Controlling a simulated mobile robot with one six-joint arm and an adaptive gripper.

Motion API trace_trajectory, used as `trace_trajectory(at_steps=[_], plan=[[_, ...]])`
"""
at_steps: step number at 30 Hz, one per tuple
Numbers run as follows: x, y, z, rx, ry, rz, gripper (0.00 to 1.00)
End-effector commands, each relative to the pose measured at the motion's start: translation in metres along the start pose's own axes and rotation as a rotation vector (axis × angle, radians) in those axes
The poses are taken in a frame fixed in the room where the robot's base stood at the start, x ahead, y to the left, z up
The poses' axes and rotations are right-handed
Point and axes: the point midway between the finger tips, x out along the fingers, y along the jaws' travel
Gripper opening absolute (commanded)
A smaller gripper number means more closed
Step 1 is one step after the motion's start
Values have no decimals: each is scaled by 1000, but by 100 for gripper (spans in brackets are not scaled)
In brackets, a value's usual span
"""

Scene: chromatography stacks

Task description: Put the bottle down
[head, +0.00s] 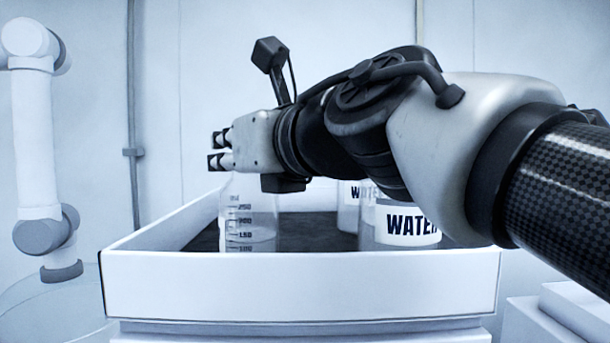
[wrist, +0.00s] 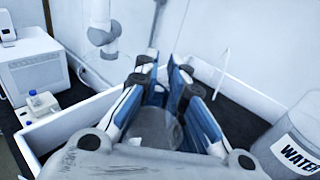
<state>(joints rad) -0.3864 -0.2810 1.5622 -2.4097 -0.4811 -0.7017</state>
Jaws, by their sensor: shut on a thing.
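A clear graduated bottle (head: 247,218) is upright inside the white-walled tray (head: 300,278) at its left side in the head view. My gripper (head: 218,151) is at the top of this bottle, shut on it, and hides its neck and mouth. In the wrist view the rounded clear bottle (wrist: 155,124) lies between the two blue-lined fingers of the gripper (wrist: 164,66). The tray's front wall hides the lower end of the bottle, so I cannot tell whether it touches the dark tray floor.
Two bottles labelled WATER stand in the tray to the right, one in front (head: 408,225) and one behind (head: 349,200). A white box-shaped instrument (wrist: 32,68) and small blue-capped bottles (wrist: 36,98) are at the left in the wrist view. A white robot arm (head: 38,140) stands at the left.

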Motion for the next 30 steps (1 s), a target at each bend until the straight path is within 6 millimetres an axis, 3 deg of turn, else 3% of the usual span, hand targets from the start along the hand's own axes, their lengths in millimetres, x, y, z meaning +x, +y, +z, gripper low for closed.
trace_trajectory(at_steps=[3,15,16,30], plan=[[0,0,-15,0,-3,-1,0],[1,0,-19,0,-3,-1,0],[1,0,-19,0,-1,0,11],[1,0,-19,0,-1,0,40]])
